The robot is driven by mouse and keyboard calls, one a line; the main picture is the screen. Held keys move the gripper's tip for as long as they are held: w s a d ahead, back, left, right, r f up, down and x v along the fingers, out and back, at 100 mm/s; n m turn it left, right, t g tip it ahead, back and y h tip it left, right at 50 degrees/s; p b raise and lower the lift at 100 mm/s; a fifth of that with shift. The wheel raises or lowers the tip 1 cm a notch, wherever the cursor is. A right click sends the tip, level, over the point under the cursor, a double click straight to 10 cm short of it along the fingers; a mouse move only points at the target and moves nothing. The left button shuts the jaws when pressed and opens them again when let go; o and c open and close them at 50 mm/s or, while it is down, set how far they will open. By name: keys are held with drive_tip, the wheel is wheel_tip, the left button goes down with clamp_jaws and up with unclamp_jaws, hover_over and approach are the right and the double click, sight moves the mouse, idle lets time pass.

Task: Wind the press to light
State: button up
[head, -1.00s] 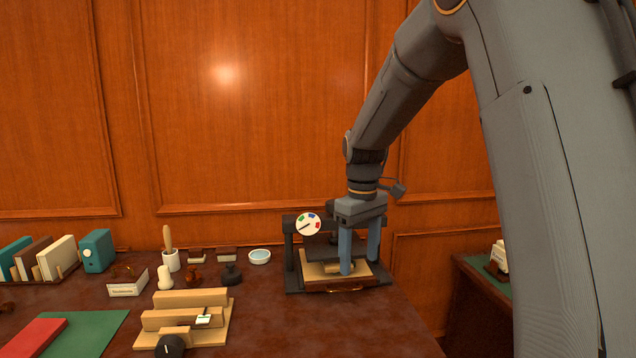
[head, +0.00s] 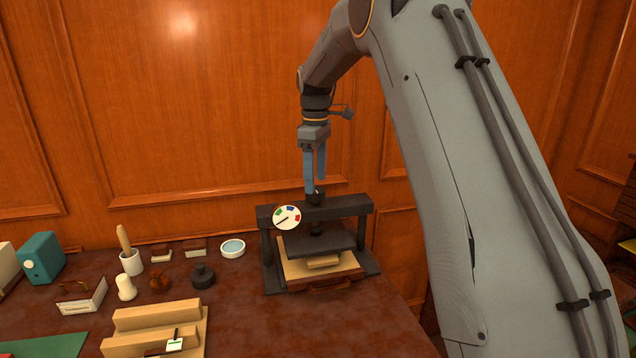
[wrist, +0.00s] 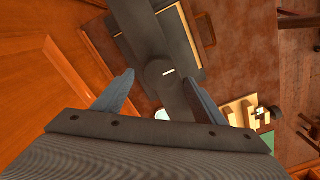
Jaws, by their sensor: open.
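The dark press (head: 350,207) stands on the desk, with a crossbeam on two posts and a round knob (head: 316,197) on top. The knob also shows in the wrist view (wrist: 160,76), with a white mark. The press's round white dial (head: 286,217) has green, blue and red patches; its needle points lower left, below the green. My gripper (head: 315,186) is open, pointing down over the knob, with a finger on either side in the wrist view (wrist: 160,98).
Left of the press stand a pale blue dish (head: 232,248), a dark stamp (head: 203,276), a white cup with a wooden-handled tool (head: 130,262), and a stepped wooden block (head: 155,318). The wood-panelled wall (head: 200,120) rises close behind. Bare desk lies in front of the press.

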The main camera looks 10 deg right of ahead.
sight(316, 189)
drive_tip(key=shift+f+p, duration=0.45)
drive_tip(key=shift+f, duration=1.25)
drive_tip(key=c, duration=1)
drive_tip(key=shift+d, duration=0.2)
drive_tip(key=shift+c, duration=0.4)
drive_tip(key=shift+o, duration=0.2)
drive_tip(key=shift+a, duration=0.1)
